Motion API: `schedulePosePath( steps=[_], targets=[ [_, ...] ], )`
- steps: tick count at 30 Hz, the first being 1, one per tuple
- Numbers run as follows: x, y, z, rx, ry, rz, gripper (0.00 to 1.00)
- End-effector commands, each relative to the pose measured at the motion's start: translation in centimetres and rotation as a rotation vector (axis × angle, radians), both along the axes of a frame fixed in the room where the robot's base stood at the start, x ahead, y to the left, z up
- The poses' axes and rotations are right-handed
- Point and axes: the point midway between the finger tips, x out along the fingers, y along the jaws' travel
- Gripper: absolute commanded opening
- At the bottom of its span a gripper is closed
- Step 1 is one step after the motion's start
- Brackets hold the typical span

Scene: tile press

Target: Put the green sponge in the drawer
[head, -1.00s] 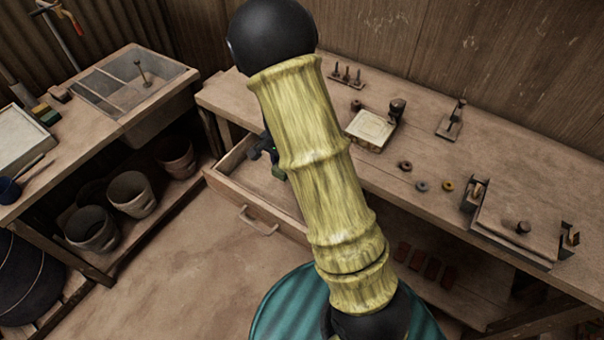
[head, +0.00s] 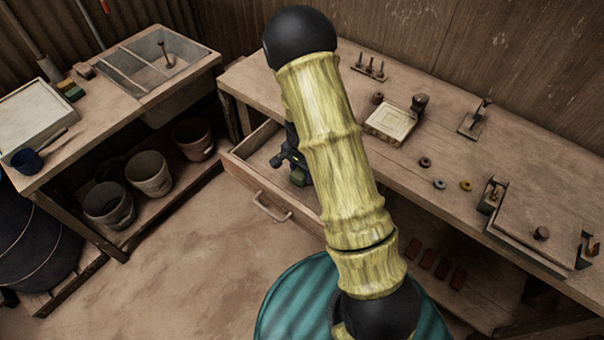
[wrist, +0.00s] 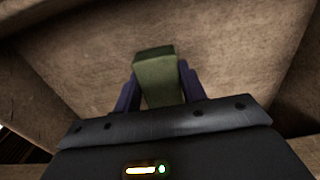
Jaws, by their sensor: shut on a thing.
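My gripper (wrist: 158,82) is shut on the green sponge (wrist: 158,78), with one dark finger on each side of it in the wrist view. In the head view my gripper (head: 292,160) is at the open drawer (head: 252,184), with the sponge (head: 298,177) a small green patch at its lower end. The drawer is pulled out from the left part of the workbench. In the wrist view the sponge is in front of the drawer's bare wooden floor (wrist: 90,60). I cannot tell whether it touches that floor. My arm hides the drawer's right part.
The workbench (head: 395,185) carries a tile press (head: 535,225), a pale tile (head: 392,121) and several small rings. The side counter at left holds a sink (head: 150,62), a white tray (head: 40,118) and small coloured blocks (head: 70,90). Buckets (head: 148,174) stand below.

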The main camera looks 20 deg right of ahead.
Motion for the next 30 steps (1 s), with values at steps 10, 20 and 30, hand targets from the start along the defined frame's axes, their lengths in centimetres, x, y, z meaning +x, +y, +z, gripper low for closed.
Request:
schedulePosePath(
  steps=[10,20,30],
  targets=[
    [0.01,-0.04,-1.44,0.0,-0.001,-0.001,0.16],
    [0.01,-0.1,-1.69,0.0,-0.001,-0.002,0.63],
    [0.04,-0.09,-1.13,0.0,-0.001,-0.001,0.63]
  ],
)
